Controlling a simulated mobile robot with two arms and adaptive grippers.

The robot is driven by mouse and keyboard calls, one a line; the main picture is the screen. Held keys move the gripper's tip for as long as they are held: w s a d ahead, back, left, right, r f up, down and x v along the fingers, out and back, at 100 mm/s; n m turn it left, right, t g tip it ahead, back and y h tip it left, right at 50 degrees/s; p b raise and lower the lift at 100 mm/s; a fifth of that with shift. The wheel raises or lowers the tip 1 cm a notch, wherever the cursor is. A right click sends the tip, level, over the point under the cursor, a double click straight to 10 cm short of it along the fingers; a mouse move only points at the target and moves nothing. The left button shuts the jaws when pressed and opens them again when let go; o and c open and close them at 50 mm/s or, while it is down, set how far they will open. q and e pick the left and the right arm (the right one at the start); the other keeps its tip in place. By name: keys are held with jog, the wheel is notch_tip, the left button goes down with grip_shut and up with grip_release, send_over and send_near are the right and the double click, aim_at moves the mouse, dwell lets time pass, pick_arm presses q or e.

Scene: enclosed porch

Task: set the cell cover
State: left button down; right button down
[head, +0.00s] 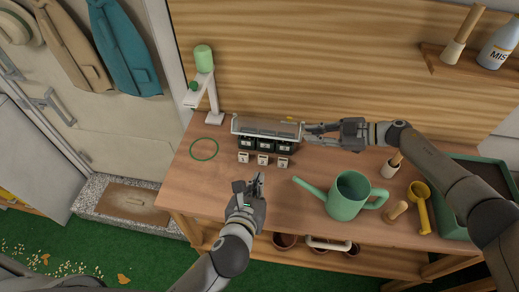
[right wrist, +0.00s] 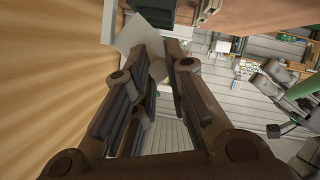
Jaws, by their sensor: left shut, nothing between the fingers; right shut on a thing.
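The cell cover (head: 266,128) is a long, pale, clear-looking lid with a light rim, at the back middle of the bench in the head view. It lies over the top of a row of dark green cells (head: 262,145); I cannot tell whether it rests on them or is just above. My right gripper (head: 308,133) is shut on the right end of the cover. In the right wrist view a pale part of the cover (right wrist: 130,35) shows at the fingertips. My left gripper (head: 259,180) is shut and empty, in front of the cells and apart from them.
Small white labels (head: 263,160) stand in front of the cells. A green ring (head: 204,149) lies to the left, below a white stand (head: 213,100). A green watering can (head: 350,194) stands front right, with a yellow scoop (head: 421,205) beyond it. The bench (head: 190,180) is clear at front left.

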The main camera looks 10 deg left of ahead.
aim_at(272, 128)
pick_arm(q)
jog(key=shift+t+y, duration=0.3)
jog(key=shift+y, duration=0.3)
jog(key=x, duration=0.4)
jog(key=a+r+x, duration=0.1)
jog(key=x, duration=0.3)
jog(key=r+x, duration=0.1)
jog(key=x, duration=0.3)
jog(key=shift+w+a, duration=0.3)
jog(key=shift+w, duration=0.5)
jog(key=shift+w+r, duration=0.25)
jog(key=shift+r, duration=0.4)
pick_arm(e)
jog(key=c, duration=1.4)
grip_release()
